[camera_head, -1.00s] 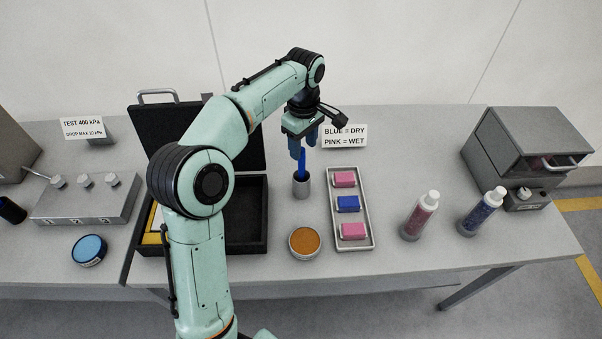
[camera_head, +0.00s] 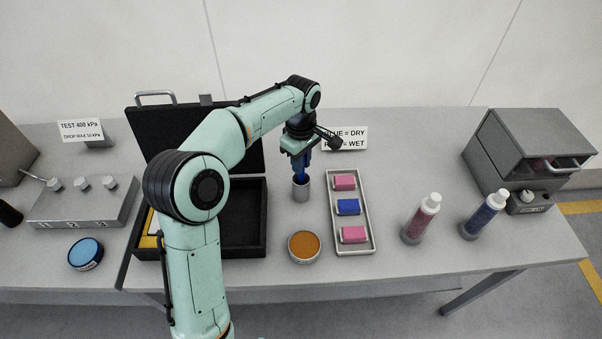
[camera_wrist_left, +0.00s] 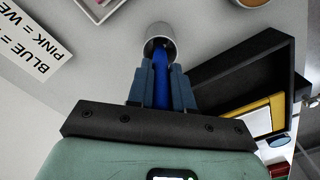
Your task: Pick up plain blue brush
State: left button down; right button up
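The plain blue brush (camera_wrist_left: 161,75) stands in a small grey cup; its blue handle also shows in the head view (camera_head: 301,179). The cup (camera_head: 301,191) stands on the table between the black case and the parts tray, and its mouth shows in the left wrist view (camera_wrist_left: 159,38). My left gripper (camera_head: 301,163) points down over the cup. In the left wrist view its two blue fingers (camera_wrist_left: 161,90) are open, one on each side of the brush, with narrow gaps. The brush's lower end is hidden in the cup. My right gripper is not in view.
An open black case (camera_head: 258,215) lies left of the cup. An orange-topped tin (camera_head: 304,246) stands in front. A tray (camera_head: 368,235) with pink and blue blocks lies to the right. A sign (camera_head: 352,139) stands behind. Two bottles (camera_head: 421,218) (camera_head: 484,214) stand farther right.

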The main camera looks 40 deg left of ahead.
pick_arm(q)
jog(key=shift+r, duration=0.15)
notch_tip(320, 180, up, 20)
jog(key=p, duration=0.4)
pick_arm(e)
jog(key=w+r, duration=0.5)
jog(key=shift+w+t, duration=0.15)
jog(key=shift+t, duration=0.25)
pick_arm(q)
jog(key=shift+w, duration=0.1)
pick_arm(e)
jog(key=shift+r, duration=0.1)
